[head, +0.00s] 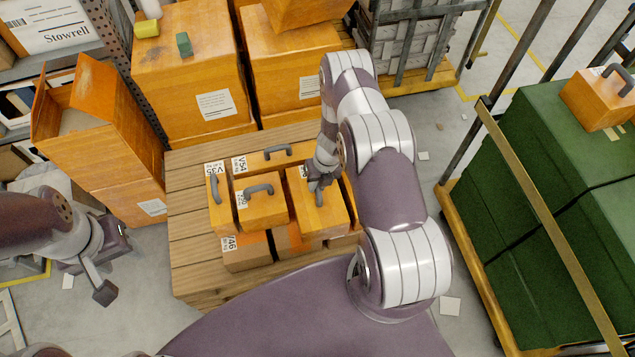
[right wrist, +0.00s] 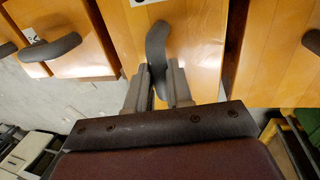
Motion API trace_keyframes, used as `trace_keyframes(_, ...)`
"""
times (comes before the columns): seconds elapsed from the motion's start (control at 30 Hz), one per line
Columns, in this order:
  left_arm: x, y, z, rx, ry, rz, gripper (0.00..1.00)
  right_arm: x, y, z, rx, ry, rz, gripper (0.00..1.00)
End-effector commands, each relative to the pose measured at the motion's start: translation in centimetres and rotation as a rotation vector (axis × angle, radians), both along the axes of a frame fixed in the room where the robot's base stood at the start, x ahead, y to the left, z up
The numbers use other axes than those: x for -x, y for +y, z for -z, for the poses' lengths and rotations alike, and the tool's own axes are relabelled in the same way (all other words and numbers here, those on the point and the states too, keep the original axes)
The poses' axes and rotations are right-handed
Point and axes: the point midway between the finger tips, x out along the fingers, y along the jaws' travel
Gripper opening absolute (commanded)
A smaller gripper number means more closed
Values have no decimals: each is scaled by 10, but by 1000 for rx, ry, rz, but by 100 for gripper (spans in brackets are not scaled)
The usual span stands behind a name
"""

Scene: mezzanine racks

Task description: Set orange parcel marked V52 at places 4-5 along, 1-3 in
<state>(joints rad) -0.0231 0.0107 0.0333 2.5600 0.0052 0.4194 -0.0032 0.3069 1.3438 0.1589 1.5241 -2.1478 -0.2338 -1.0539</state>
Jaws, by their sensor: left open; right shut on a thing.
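My right gripper (head: 320,184) is shut on the grey handle of an orange parcel (head: 325,218) at the right of the stack on the wooden pallet (head: 190,262). In the right wrist view the fingers (right wrist: 158,70) close on both sides of that handle (right wrist: 157,42), on the parcel's orange top (right wrist: 195,50). Its label is partly covered by my gripper, so I cannot read V52. I cannot tell whether it is lifted clear. My left gripper (head: 106,264) is open and empty, left of the pallet.
Orange parcels marked V35 (head: 218,205) and V54 (head: 262,160), and a front one (head: 262,208), stand close beside the held parcel. Tall orange boxes (head: 190,75) line the back. A green covered load (head: 535,215) stands right. The pallet's left strip is bare.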

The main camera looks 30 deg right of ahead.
Motion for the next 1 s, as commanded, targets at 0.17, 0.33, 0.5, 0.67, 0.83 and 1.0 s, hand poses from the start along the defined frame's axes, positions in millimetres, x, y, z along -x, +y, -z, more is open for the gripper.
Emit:
trace_keyframes(0.17, 0, 0, 4, 0, 0, 0, 51, 0, 0, 4, 0, -1, 0, 30)
trace_keyframes(0.33, 0, 0, 4, 0, 0, 0, 51, 0, 0, 3, 0, 0, 0, 46)
trace_keyframes(0.5, 0, 0, 2, 0, 0, 0, 51, 0, 0, 2, 0, 0, 0, 46)
trace_keyframes(0.67, 0, 0, -5, 0, -1, 0, 51, -1, -2, -15, 1, -3, 1, 46)
trace_keyframes(0.83, 0, 0, -4, 0, 0, 0, 51, 1, -11, -59, 1, -4, 0, 46)
trace_keyframes(1.0, 0, 0, -8, 0, 0, 0, 51, 4, -19, -101, 1, -2, -1, 46)
